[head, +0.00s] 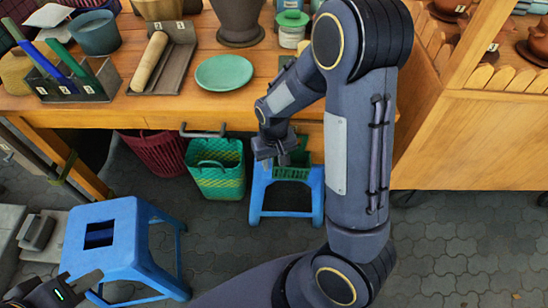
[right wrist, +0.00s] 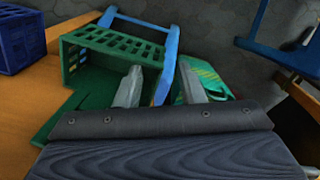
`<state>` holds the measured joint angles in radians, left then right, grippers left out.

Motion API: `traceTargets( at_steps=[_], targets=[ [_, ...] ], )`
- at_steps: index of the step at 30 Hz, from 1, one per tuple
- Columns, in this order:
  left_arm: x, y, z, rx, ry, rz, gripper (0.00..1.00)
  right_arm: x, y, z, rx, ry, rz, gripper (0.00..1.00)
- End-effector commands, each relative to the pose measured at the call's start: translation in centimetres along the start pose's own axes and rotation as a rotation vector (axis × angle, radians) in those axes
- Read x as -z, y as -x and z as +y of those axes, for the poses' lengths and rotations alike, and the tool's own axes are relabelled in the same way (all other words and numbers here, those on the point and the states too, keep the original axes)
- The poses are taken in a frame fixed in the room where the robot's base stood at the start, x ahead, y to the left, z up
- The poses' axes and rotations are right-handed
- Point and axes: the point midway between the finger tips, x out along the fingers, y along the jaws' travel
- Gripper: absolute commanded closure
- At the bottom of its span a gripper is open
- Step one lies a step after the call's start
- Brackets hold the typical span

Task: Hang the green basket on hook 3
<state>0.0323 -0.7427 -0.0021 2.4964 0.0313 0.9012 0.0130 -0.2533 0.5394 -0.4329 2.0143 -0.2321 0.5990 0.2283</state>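The green basket (head: 217,178), woven with a yellowish-green side, is below the table's front edge, between a dark red basket and a blue stool. In the right wrist view the green basket (right wrist: 212,76) is partly hidden behind the right finger. My right gripper (head: 268,158) is to the right of the basket, apart from it, in front of a green crate. In the right wrist view its two fingers (right wrist: 160,88) stand apart with nothing visibly held. My left gripper (head: 68,290) is at the bottom left, partly cut off; its opening is unclear. I cannot make out a hook numbered 3.
The green crate (head: 292,167) sits on a low blue stool (head: 288,212); the crate (right wrist: 108,48) fills the right wrist view's upper left. A dark red basket (head: 160,152) hangs or stands left. A dark bar (head: 203,132) juts from the table edge. Another blue stool (head: 105,238) stands front left.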

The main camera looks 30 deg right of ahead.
Motion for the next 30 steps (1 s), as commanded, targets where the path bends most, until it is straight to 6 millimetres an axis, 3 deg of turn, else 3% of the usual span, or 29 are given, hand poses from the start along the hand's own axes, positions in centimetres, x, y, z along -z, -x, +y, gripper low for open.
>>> traceTargets(
  at_steps=[5,13,30],
  targets=[
    [0.01,0.02,0.01,0.0,0.0,0.0,0.7,-0.01,0.03,-0.01,0.0,0.0,0.0,0.67],
    [0.01,0.02,0.01,0.0,0.0,0.0,0.7,-0.01,0.04,-0.01,0.0,0.0,0.0,1.0],
    [0.03,0.07,0.03,0.0,0.0,0.0,0.7,0.53,0.11,0.23,-0.001,0.001,0.005,1.0]
  ],
)
